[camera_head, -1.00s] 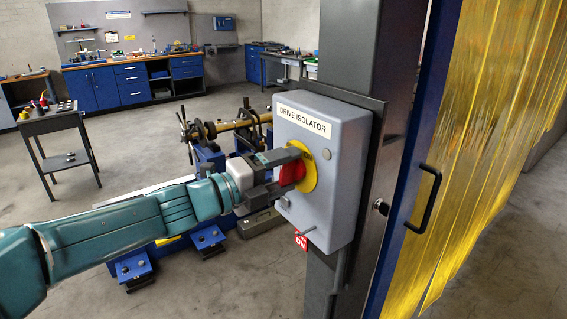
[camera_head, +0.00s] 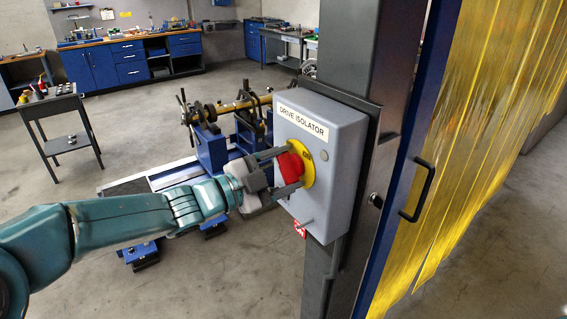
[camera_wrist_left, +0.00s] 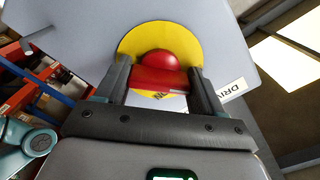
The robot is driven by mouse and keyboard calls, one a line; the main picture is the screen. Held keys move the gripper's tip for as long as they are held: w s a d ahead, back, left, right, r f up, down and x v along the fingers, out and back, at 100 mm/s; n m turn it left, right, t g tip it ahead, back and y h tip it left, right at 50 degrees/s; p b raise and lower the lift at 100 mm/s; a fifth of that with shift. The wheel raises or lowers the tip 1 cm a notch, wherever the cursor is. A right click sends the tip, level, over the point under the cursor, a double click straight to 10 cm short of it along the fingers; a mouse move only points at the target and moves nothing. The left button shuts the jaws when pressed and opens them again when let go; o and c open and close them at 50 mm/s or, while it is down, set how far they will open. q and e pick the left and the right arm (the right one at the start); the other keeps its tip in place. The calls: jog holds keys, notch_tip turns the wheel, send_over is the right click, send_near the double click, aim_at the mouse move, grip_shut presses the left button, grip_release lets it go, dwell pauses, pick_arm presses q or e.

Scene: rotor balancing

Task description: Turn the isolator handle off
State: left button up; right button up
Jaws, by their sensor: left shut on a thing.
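The grey drive isolator box (camera_head: 338,150) is fixed to a dark post, with a "DRIVE ISOLATOR" label on its front. Its red handle (camera_head: 290,166) sits on a round yellow plate (camera_head: 308,165). My left gripper (camera_head: 288,170) comes in from the left with one finger on each side of the red handle, shut on it. In the left wrist view the red handle (camera_wrist_left: 158,72) lies between the two dark fingers, before the yellow plate (camera_wrist_left: 130,42). The fingers hide part of the handle. My right gripper is not in view.
A blue frame with a black pull handle (camera_head: 418,190) and yellow strip curtain (camera_head: 480,130) stands right of the post. Behind my arm is a blue machine with a brass-coloured shaft (camera_head: 240,105). A small dark table (camera_head: 55,105) stands at left. Open floor lies between.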

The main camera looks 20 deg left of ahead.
pick_arm(q)
jog(key=shift+r+n, duration=0.1)
jog(key=shift+n, duration=0.4)
dwell(0.3)
jog(key=o, duration=1)
jog(key=shift+o, duration=0.2)
jog(key=b+v, duration=0.2)
jog(key=v, duration=1.4)
jog(key=shift+a, duration=0.15)
jog(key=shift+s, duration=0.15)
